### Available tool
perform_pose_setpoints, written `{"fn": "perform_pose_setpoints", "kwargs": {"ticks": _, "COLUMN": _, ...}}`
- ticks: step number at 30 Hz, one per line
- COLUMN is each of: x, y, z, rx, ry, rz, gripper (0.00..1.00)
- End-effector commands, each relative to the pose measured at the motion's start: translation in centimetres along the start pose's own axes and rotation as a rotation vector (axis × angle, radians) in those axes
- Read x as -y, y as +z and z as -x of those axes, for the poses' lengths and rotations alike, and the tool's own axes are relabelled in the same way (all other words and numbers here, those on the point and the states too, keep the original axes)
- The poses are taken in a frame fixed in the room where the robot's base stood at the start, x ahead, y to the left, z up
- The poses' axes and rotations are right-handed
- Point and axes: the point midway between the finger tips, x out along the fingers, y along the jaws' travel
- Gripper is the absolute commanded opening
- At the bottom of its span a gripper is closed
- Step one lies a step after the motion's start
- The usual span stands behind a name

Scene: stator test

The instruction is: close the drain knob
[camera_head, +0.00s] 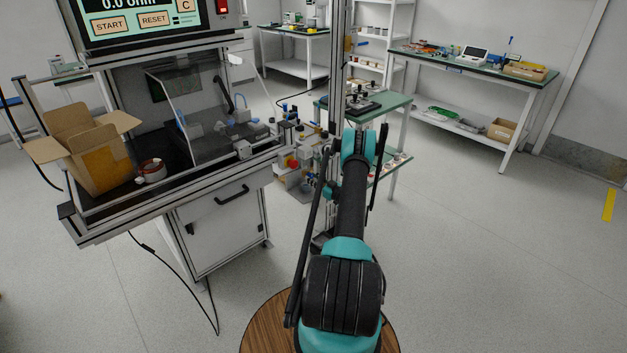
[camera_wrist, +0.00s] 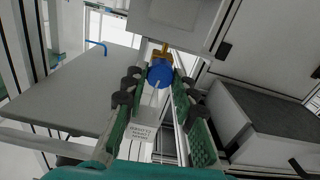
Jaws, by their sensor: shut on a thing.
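A round blue knob (camera_wrist: 160,74) on a brass-coloured fitting (camera_wrist: 163,50) shows in the wrist view, below a grey box-like body. My gripper (camera_wrist: 160,84) has its two green, ribbed fingers on either side of the knob, shut on it at the tips. A pale tag with small print (camera_wrist: 142,131) shows between the fingers just below the knob; I cannot read it. In the head view my arm reaches toward the valves beside the test bench, and the blue knob and fingertips cannot be made out clearly there.
A red knob (camera_head: 292,162) is among the fittings at the bench's right side. The test bench has a clear guard (camera_head: 195,110), a cabinet (camera_head: 222,222) and an open cardboard box (camera_head: 100,165). A green-topped table (camera_head: 392,103) stands behind my arm. The floor at right is clear.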

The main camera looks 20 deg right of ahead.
Motion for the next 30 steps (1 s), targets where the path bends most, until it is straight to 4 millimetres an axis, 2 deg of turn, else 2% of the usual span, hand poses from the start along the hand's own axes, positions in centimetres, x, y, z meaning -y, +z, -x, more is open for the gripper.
{"fn": "perform_pose_setpoints", "kwargs": {"ticks": 8, "x": -0.02, "y": 0.04, "z": 0.07, "rx": 0.001, "ry": 0.0, "rz": -0.205, "gripper": 0.0}}
{"fn": "perform_pose_setpoints", "kwargs": {"ticks": 30, "x": -0.1, "y": 0.12, "z": 0.13, "rx": 0.001, "ry": 0.001, "rz": -0.908, "gripper": 0.0}}
